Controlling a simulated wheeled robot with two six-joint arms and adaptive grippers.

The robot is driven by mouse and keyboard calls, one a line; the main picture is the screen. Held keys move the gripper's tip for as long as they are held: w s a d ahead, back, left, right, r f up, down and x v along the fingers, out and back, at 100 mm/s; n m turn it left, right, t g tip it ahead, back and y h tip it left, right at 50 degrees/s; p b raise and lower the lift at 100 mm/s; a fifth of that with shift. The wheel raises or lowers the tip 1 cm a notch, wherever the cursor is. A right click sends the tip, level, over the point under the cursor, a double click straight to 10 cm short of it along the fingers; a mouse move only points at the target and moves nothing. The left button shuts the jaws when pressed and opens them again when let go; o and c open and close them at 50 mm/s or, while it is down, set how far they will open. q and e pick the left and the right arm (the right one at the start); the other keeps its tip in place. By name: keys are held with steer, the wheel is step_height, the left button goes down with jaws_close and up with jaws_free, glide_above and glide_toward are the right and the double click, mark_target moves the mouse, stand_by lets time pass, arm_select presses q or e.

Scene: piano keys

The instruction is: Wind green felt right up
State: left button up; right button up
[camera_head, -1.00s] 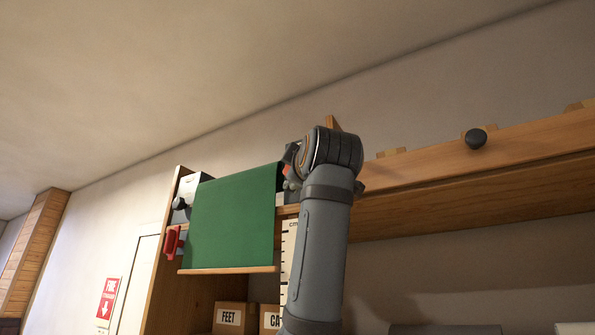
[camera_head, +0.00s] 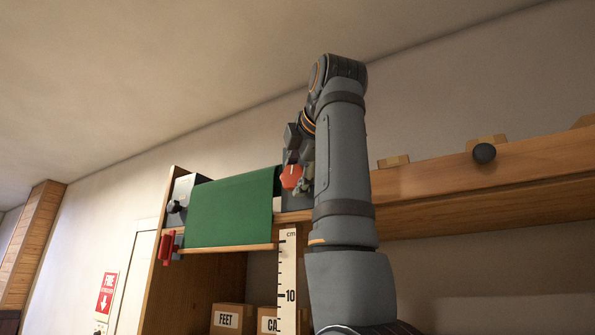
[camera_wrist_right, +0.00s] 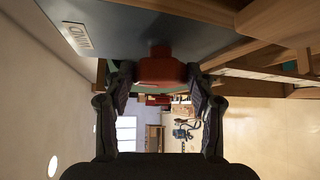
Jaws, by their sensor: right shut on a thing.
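The green felt (camera_head: 232,212) hangs as a sheet from the wooden shelf unit, with a thin wooden bar (camera_head: 225,249) along its lower edge. A red knob (camera_head: 291,178) sits at the felt's right end. In the wrist view the red knob (camera_wrist_right: 161,69) lies between both fingers of my right gripper (camera_wrist_right: 160,84), which is shut on it. In the head view this gripper (camera_head: 298,170) is partly hidden by my own right arm. My left gripper is not in view.
A ruler marked cm (camera_head: 288,285) hangs right of the felt. A red clamp-like part (camera_head: 167,247) and a dark knob (camera_head: 175,207) are at the left end. Labelled boxes (camera_head: 227,319) stand below. A dark round knob (camera_head: 484,153) projects from the beam (camera_head: 440,180).

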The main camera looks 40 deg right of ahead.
steer(key=shift+s+r+n+g, duration=0.15)
steer(key=shift+r+n+g, duration=0.15)
steer(key=shift+r+g, duration=0.1)
steer(key=shift+f, duration=0.25)
stand_by(0.3)
steer(key=o, duration=1.2)
steer(key=shift+c, duration=0.2)
steer(key=shift+w+r, duration=0.1)
steer(key=shift+w, duration=0.15)
